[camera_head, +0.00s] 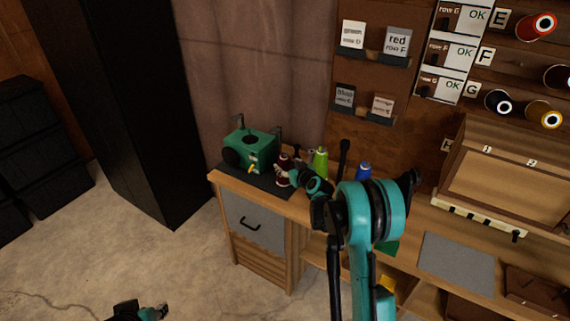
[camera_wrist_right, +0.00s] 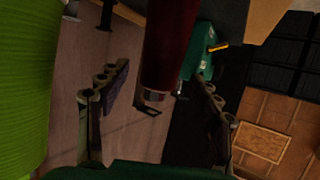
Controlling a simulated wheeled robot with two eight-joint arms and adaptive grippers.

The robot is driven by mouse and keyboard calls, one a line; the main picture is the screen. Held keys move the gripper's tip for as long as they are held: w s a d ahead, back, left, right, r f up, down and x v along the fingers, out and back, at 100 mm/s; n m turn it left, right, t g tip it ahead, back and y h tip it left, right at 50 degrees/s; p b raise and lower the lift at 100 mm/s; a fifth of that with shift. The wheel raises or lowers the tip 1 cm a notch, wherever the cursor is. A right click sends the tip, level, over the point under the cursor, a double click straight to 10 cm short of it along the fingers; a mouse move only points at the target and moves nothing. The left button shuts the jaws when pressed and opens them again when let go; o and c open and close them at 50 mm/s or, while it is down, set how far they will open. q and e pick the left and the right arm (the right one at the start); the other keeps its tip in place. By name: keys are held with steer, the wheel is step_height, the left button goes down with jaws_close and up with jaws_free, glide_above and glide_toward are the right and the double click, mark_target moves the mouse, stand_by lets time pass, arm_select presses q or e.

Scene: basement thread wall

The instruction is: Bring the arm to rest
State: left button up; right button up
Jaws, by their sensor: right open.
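My right arm (camera_head: 365,275) reaches up over the bench, its wrist bent to the left. My right gripper (camera_head: 295,170) is close to a dark red spool (camera_head: 283,176) beside the green machine. In the right wrist view the fingers (camera_wrist_right: 158,85) are spread, with the dark red spool (camera_wrist_right: 170,45) showing between them; I see no clear contact. A teal and black part, which looks like my left gripper (camera_head: 140,312), is at the bottom left edge, mostly cut off.
The green machine (camera_head: 250,149) stands on a dark mat at the bench's left end. A lime green spool (camera_head: 320,160) and a blue spool (camera_head: 362,170) stand close by. Labelled pegs with spools (camera_head: 497,101) and a wooden box (camera_head: 505,180) are at right. The floor at left (camera_head: 90,245) is clear.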

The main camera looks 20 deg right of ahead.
steer(key=s+a+r+g, duration=0.1)
steer(key=s+a+r, duration=0.2)
steer(key=s, duration=0.5)
steer(key=s+a+r+g, duration=0.1)
steer(key=s+a+r, duration=0.3)
steer(key=s, duration=0.4)
steer(key=s+a+r+g, duration=0.2)
steer(key=s+a+r, duration=0.1)
steer(key=s, duration=0.5)
steer(key=s+a+f+m+g+h, duration=0.1)
steer(key=s+f+g, duration=0.2)
steer(key=s, duration=1.8)
steer(key=shift+f, duration=0.2)
